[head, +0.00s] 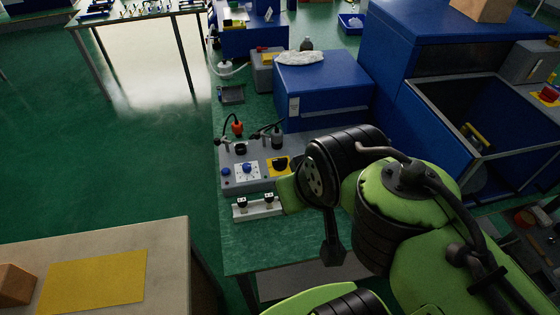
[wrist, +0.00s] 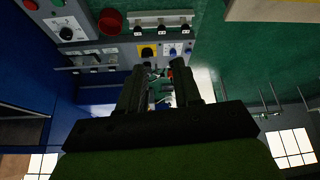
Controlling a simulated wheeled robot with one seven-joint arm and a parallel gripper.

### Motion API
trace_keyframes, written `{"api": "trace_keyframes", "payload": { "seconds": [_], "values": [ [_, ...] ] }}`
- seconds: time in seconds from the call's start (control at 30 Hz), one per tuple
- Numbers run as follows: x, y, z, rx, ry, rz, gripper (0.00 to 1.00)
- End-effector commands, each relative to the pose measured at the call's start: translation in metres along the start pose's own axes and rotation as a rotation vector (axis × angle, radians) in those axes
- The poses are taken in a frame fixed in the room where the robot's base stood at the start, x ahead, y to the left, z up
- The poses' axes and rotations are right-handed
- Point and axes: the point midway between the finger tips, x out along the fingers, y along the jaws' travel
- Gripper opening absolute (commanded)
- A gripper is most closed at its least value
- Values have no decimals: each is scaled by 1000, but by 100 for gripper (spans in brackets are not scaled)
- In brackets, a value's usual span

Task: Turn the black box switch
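A grey control box (head: 235,180) stands on the green bench in the head view. Its right end has a yellow plate (head: 273,163) bearing a black switch (head: 281,163), partly behind my arm. In the wrist view the black switch (wrist: 148,51) sits on its yellow square, just beyond my fingertips. The switch's exact angle is too small to read. My gripper (wrist: 158,69) shows two dark fingers apart with an empty gap between them, below the switch in the picture. I cannot tell whether a finger touches the box. In the head view my arm hides the fingers.
Blue knobs (wrist: 172,51) sit beside the yellow square. A blue case (head: 320,90) stands behind, and a large blue cabinet (head: 415,45) on the right. Green floor lies open at left.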

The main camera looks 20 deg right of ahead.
Motion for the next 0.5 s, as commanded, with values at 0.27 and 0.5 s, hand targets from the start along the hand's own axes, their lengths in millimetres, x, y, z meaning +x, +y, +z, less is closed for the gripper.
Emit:
{"api": "trace_keyframes", "payload": {
  "seconds": [0.27, 0.5],
  "values": [
    [122, 38, -121, 83, -66, 54, 77],
    [220, 73, -164, 152, -84, 50, 81]
  ]
}}
